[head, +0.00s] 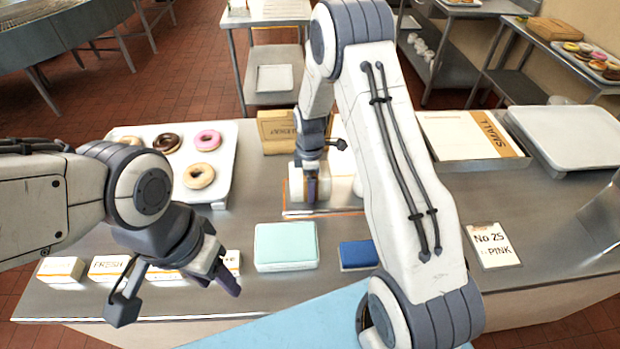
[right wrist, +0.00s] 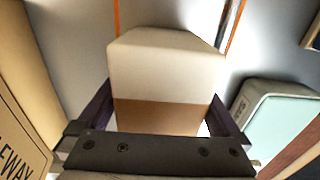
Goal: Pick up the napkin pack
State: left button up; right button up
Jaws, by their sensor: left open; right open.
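A cream block with a brown band, which looks like the napkin pack (right wrist: 165,75), stands between the fingers of my right gripper (right wrist: 160,118) in the right wrist view. In the head view the pack (head: 296,184) is partly hidden by my right gripper (head: 314,188), which is lowered over it inside an orange-outlined area on the counter. The right jaws are open around the pack; contact with the fingers cannot be told. My left gripper (head: 178,288) is open and empty, above the front left of the counter near a row of small white boxes (head: 110,267).
A mint box (head: 286,246) and a blue box (head: 358,255) lie in front of the pack. A cardboard box (head: 277,131) stands behind it. A donut tray (head: 222,160) is to the left.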

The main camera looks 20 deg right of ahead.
jog(key=c, duration=1.2)
jog(key=shift+r, duration=0.1)
